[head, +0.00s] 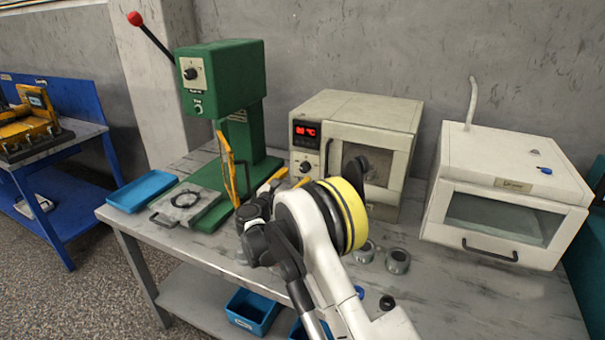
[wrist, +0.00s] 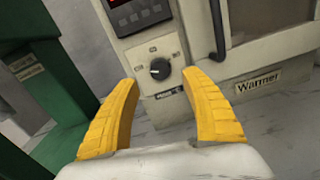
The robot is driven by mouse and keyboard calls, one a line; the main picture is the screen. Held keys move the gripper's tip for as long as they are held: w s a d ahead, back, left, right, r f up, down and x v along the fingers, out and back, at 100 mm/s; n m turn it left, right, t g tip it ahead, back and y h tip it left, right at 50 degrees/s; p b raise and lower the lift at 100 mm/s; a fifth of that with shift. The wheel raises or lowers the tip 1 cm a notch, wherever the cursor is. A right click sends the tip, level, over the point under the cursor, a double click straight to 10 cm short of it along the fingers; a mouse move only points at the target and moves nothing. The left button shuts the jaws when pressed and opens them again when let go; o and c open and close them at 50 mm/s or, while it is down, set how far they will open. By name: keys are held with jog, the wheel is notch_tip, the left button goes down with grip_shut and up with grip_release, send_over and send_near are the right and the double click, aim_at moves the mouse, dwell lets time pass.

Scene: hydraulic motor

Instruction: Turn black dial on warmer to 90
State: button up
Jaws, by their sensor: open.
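The warmer (head: 375,108) is a cream box at the back of the table, with a red lit display (head: 306,131) on its front left. The display's digits are too small to read surely. The black dial (wrist: 160,69) sits below the display in the wrist view, on a pale panel with small marks around it. Its white pointer line points to the left. My gripper (wrist: 160,105) has yellow fingers, open and empty. The dial shows between and beyond the fingertips, apart from them. In the head view my arm hides part of the warmer's lower front; the fingers (head: 292,184) show near the dial.
A green press (head: 225,85) stands left of the warmer, close to my gripper. A white cabinet (head: 500,195) stands to the right. Two grey rings (head: 397,261) lie on the table before the warmer. A blue tray (head: 142,190) is at the table's left end.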

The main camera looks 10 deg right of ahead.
aim_at(303, 169)
jog(key=b+x, duration=0.1)
jog(key=x, duration=0.5)
jog(key=shift+b, duration=0.3)
grip_shut()
